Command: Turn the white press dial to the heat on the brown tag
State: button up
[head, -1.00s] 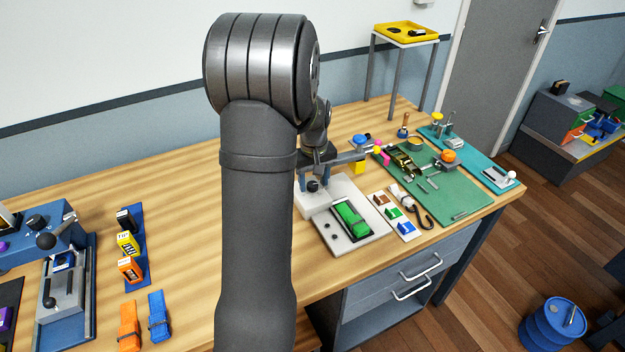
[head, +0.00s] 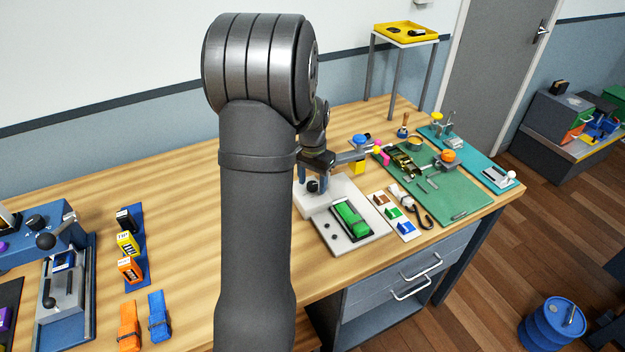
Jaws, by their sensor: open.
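The white press (head: 371,238) stands on the bench right of my arm, with a green piece (head: 351,217) in its bed. The dial's marks and pointer are too small to read. The brown tag (head: 380,199) lies on a pale strip right of the press, beside a green and a blue one; its writing is not legible.
A green mat (head: 455,205) with a ratchet strap and small tools lies to the right.

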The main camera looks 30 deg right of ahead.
aim_at(312, 184)
jog(key=m, duration=0.5)
jog(key=shift+m, duration=0.3)
jog(key=m, duration=0.4)
jog(key=shift+m, duration=0.3)
notch_tip(312, 184, up, 18)
jog(key=s+d+f+n, duration=0.35)
jog(key=d+n, duration=0.45)
jog(key=n, duration=0.3)
jog(key=s+d+f+n, duration=0.2)
jog(key=s+d+n, duration=0.3)
jog(key=d+n, duration=0.45)
jog(key=shift+n, duration=0.75)
jog(key=f, duration=1)
jog(key=shift+s+a+f, duration=0.1)
jog(key=shift+s+f, duration=0.15)
notch_tip(312, 184, up, 10)
jog(key=shift+r, duration=0.25)
jog(key=shift+f, duration=0.1)
